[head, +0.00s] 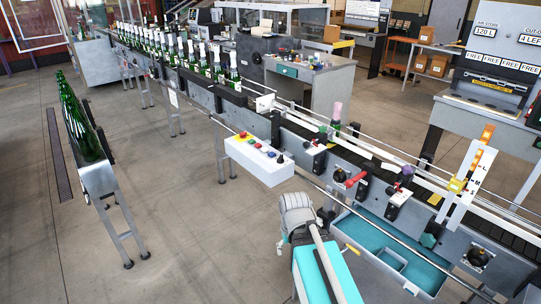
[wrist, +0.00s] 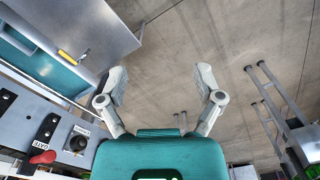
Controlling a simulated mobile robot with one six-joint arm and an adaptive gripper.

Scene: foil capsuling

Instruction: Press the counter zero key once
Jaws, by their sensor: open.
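I cannot make out a key marked as counter zero in either view. A white control box (head: 258,161) on the near side of the conveyor carries a row of coloured buttons; their labels are too small to read. My gripper (wrist: 160,82) is open and empty in the wrist view, its two fingers spread over bare floor. In the head view my arm stands in front of the conveyor, right of and below the control box, and the fingers cannot be made out clearly.
A red lever (head: 356,180) and black knobs sit on the conveyor's front panel; the red lever also shows in the wrist view (wrist: 43,157). A blue tray (head: 375,246) lies below. Green bottles (head: 192,55) line the conveyor. A bottle rack (head: 97,180) stands left, with clear floor between.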

